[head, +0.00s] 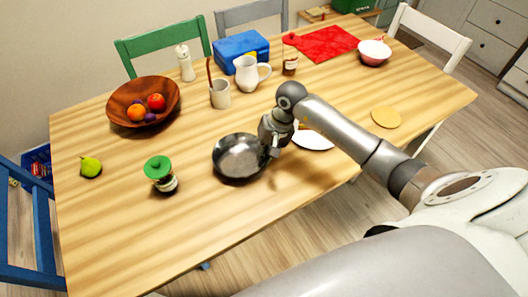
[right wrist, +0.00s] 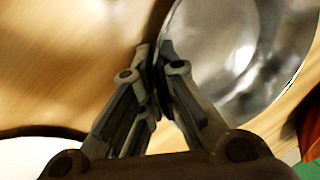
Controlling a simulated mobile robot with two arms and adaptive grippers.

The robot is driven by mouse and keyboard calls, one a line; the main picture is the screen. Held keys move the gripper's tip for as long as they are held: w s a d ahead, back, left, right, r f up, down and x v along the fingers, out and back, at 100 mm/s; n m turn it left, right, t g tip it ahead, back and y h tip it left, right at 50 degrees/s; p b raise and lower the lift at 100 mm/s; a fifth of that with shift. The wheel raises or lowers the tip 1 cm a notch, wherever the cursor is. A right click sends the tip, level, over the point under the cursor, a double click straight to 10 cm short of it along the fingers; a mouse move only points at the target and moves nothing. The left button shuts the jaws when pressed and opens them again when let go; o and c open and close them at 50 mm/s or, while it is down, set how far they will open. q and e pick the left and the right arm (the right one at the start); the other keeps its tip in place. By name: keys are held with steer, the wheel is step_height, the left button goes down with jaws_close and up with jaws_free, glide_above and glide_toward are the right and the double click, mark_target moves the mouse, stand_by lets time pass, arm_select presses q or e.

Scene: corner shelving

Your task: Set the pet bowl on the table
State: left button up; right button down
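The pet bowl, a shiny metal bowl (head: 238,155), is at the front middle of the wooden table (head: 230,215) in the head view. It is upright, and I cannot tell whether it rests on the wood or hangs just above it. My right gripper (head: 272,143) is at the bowl's right rim. In the right wrist view my right gripper's fingers (right wrist: 158,70) are closed together at the rim of the bowl (right wrist: 235,50), which appears pinched between them. The fingertips are partly hidden in the head view. My left gripper is not in view.
A white plate (head: 314,139) lies right, partly behind my arm. A fruit bowl (head: 120,92), mug (head: 220,95) and white pitcher (head: 247,73) stand behind. The table's front left is clear.

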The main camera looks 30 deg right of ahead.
steer(key=c, duration=1.7)
jaws_free()
steer(key=shift+o, duration=0.3)
arm_select(q)
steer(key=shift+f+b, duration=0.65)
steer(key=shift+b, duration=0.05)
arm_select(e)
steer(key=v, duration=1.2)
steer(key=shift+s, duration=0.1)
